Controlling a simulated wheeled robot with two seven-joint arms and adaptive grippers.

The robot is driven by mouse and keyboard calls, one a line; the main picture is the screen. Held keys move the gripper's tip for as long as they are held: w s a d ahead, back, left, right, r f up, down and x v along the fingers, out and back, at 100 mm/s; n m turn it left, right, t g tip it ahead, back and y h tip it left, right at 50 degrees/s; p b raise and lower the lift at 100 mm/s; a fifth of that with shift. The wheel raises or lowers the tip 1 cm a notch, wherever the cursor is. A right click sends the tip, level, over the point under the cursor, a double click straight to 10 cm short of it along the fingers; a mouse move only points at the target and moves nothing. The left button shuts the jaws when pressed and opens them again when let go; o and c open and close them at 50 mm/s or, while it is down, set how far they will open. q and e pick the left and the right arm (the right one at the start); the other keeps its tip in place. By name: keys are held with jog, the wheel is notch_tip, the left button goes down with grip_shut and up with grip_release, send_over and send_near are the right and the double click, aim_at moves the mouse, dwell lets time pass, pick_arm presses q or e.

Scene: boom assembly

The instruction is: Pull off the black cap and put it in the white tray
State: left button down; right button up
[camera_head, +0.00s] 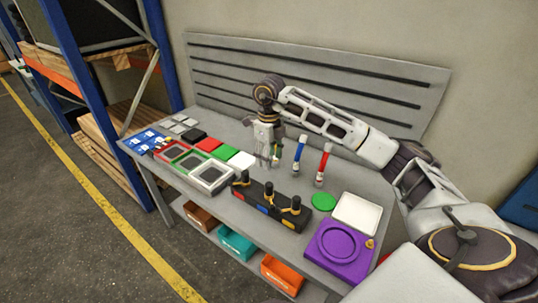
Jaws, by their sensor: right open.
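My right gripper (268,158) points down, open, over the middle of the table, behind the black block. A thin upright item with green and yellow parts stands close to its fingers, partly hidden; I cannot tell if they touch. A blue-topped tube (300,149) and a red-topped tube (323,163) stand to its right. The black block (262,203) carries several black-topped upright pieces. I cannot tell which piece is the black cap. A white-rimmed tray (227,181) with a grey inside sits left of the block. A white square tray (357,213) lies at the right. My left gripper is out of view.
Red and green framed trays and flat black, red, green and white plates (243,160) lie left of my gripper. A green disc (324,201) and a purple box (338,250) are at the right. A slotted panel (330,85) stands behind the table.

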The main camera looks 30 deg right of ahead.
aim_at(269, 183)
jog(key=shift+f+p, duration=1)
jog(key=shift+f, duration=5.6)
grip_shut()
